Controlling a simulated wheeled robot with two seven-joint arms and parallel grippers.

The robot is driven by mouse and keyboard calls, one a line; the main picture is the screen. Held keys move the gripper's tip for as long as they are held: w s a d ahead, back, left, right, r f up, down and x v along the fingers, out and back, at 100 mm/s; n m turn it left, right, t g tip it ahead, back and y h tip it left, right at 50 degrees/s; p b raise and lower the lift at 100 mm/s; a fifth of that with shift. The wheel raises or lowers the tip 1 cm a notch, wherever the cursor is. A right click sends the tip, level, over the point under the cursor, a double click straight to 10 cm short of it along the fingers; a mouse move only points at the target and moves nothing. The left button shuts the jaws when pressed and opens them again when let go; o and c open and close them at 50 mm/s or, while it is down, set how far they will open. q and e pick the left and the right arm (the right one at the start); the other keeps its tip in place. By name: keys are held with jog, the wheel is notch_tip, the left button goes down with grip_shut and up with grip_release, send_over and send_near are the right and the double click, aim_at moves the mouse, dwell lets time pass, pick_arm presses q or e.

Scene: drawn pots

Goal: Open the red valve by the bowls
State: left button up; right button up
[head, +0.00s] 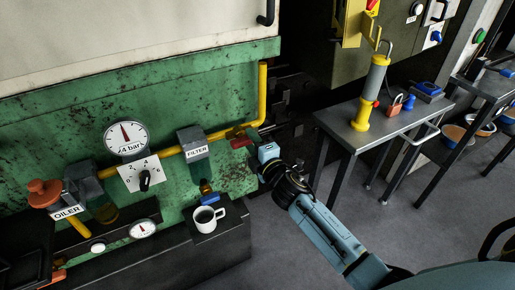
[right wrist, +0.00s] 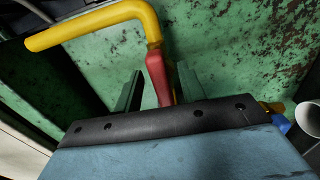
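A red valve handle (head: 240,143) sits at the lower end of the yellow pipe, right of the filter, against the green panel. The right wrist view shows the red handle (right wrist: 158,78) below the yellow pipe's bend. My right gripper (head: 256,146) is at the handle. In the right wrist view its two dark fingers (right wrist: 157,75) stand on either side of the handle, with a gap visible on the left. Contact on the right side is unclear. Bowls (head: 454,134) stand low under the table at the far right, well away from this handle. My left gripper is not in view.
The yellow pipe (head: 262,90) runs beside the filter (head: 194,144). A white mug (head: 206,219) stands on a dark ledge below. A gauge (head: 126,138) and an orange-red knob (head: 44,192) are left. A metal table (head: 387,121) holds a yellow-grey cylinder (head: 371,90). The floor between is clear.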

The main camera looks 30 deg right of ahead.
jog(key=s, duration=1.3)
jog(key=shift+d, duration=0.25)
jog(key=shift+s, duration=0.1)
jog(key=s+f+m+g, duration=0.3)
jog(key=s+f, duration=0.1)
jog(key=f, duration=0.6)
jog(key=s+f+m+g, duration=0.2)
jog(key=s+f+g, duration=0.1)
jog(key=f, duration=0.8)
jog(key=s+f+m+g, duration=0.2)
jog(key=s+f+m, duration=0.15)
jog(key=f, duration=0.65)
jog(key=s+f+m+g, duration=0.2)
jog(key=s+f, duration=0.3)
jog(key=s, duration=0.4)
jog(key=s+d+f+m+g, duration=0.1)
jog(key=s+f+g, duration=0.3)
jog(key=s, duration=0.6)
jog(key=s+f+m+g, duration=0.3)
jog(key=s+f, duration=0.4)
jog(key=s, duration=0.3)
jog(key=shift+d+f+m+h, duration=0.15)
jog(key=shift+d+m+h, duration=0.25)
jog(key=shift+m, duration=0.15)
jog(key=shift+s, duration=0.1)
